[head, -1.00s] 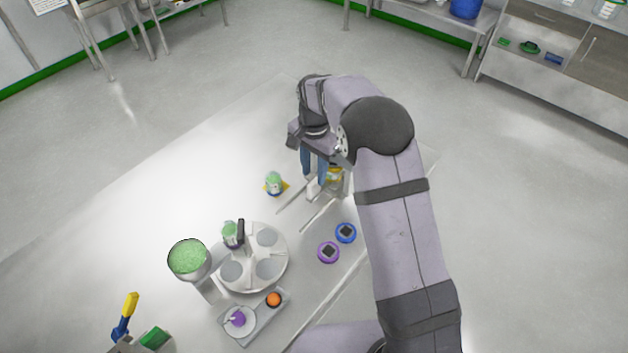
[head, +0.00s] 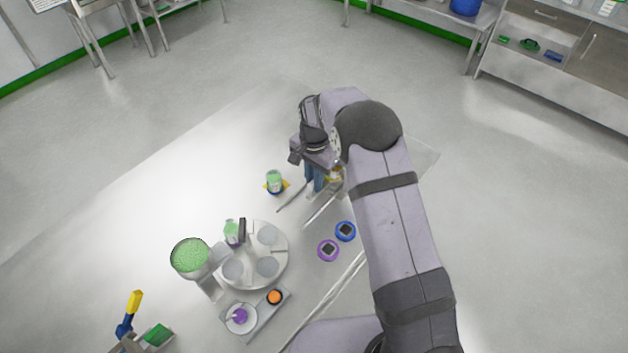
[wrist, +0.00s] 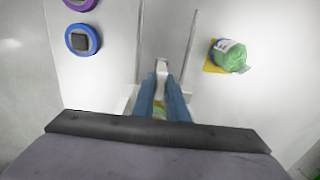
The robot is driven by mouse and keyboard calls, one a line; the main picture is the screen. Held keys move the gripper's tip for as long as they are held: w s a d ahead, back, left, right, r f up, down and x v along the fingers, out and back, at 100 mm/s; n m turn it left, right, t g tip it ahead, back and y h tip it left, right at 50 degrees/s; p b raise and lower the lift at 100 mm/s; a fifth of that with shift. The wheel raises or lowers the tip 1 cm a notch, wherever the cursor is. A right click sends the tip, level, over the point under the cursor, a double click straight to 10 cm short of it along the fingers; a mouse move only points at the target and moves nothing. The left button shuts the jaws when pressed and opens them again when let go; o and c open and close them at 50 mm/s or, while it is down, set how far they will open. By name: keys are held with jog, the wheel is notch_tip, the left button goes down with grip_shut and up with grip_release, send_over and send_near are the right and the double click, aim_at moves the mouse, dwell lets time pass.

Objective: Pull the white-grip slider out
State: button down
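The slider's white grip (wrist: 161,66) shows in the wrist view at the tips of my gripper's blue fingers, between two thin parallel rails (wrist: 191,45). My gripper (wrist: 161,82) has one finger on each side of the grip. Whether the fingers press on it is too small to tell. In the head view my gripper (head: 315,186) points down by the rails at the right of the bench, and its fingers hide most of the grip. Part of a yellow and green item (head: 336,176) shows just behind the fingers, mostly hidden by my arm.
A green-filled jar (head: 275,180) on a yellow pad stands left of the rails. Blue (head: 345,231) and purple (head: 328,250) ringed buttons lie nearer me. A turntable (head: 281,254), a green-filled hopper (head: 190,256) and a small tray (head: 262,312) stand at the lower left.

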jog(key=s+a, duration=0.8)
jog(key=shift+s+a, duration=0.35)
jog(key=shift+a, duration=0.05)
jog(key=c, duration=1.8)
grip_release()
jog(key=shift+s+a, duration=0.1)
jog(key=shift+s, duration=0.05)
jog(key=shift+o, duration=0.2)
jog(key=shift+r, duration=0.15)
notch_tip(320, 180, up, 7)
jog(key=b, duration=0.2)
